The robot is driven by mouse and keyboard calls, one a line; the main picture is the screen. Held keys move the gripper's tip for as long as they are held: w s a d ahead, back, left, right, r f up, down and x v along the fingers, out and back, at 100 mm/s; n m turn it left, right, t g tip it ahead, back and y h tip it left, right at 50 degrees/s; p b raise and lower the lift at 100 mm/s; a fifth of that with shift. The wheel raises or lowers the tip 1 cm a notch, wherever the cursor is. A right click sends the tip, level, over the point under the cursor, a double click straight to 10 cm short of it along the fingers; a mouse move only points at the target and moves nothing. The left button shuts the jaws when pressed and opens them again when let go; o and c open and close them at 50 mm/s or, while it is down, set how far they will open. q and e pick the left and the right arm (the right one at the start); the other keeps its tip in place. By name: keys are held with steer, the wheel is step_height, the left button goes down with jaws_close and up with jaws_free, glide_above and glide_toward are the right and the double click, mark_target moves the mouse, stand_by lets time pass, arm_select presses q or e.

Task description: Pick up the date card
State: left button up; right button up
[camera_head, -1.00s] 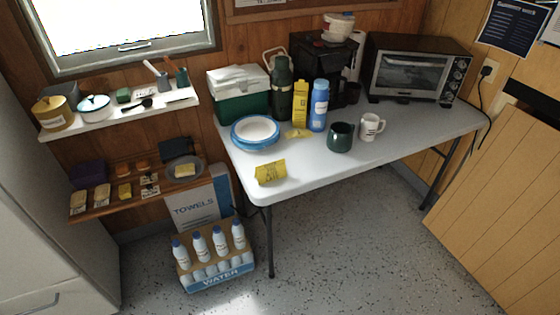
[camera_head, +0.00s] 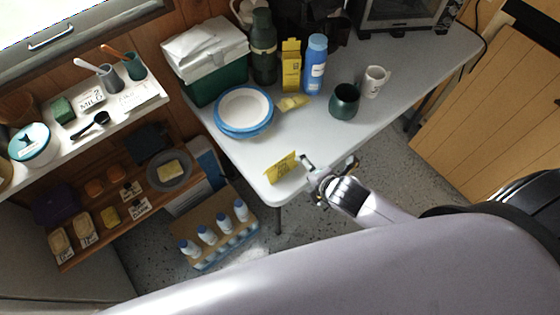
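A small yellow folded card (camera_head: 281,168) with dark writing stands on the white table (camera_head: 240,152), near its front left corner. I cannot read the writing. My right gripper (camera_head: 309,175) comes in from the right, just right of the card. Its fingers are apart and point toward the card's right edge; I see nothing between them. I cannot tell if a fingertip touches the card. My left gripper is not in view.
Behind the card are blue-rimmed plates (camera_head: 243,111), a yellow carton (camera_head: 291,66), a blue bottle (camera_head: 314,65), a dark green mug (camera_head: 344,101) and a white mug (camera_head: 375,81). Shelves with small labelled items are at left. A bottle crate (camera_head: 216,244) stands on the floor below.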

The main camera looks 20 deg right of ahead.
mark_target(281, 161)
step_height(281, 161, up, 10)
steer(key=s+a+n+t+y+p, duration=0.1)
steer(key=a+n+y+p, duration=0.15)
steer(key=n, duration=1.65)
steer(key=x, duration=1.1)
steer(key=shift+w+a+f, duration=0.1)
steer(key=shift+w+a, duration=0.05)
steer(key=shift+w, duration=0.1)
steer(key=p+x, duration=0.1)
steer(key=x, duration=0.3)
steer(key=shift+w+a, duration=0.15)
steer(key=shift+w, duration=0.05)
steer(key=shift+w+a+f, duration=0.1)
steer(key=shift+w+f, duration=0.3)
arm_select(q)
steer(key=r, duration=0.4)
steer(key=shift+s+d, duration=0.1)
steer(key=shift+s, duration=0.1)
arm_select(e)
steer(key=shift+c, duration=0.2)
steer(key=c, duration=0.8)
steer(key=shift+o, duration=0.2)
steer(key=shift+r, duration=0.1)
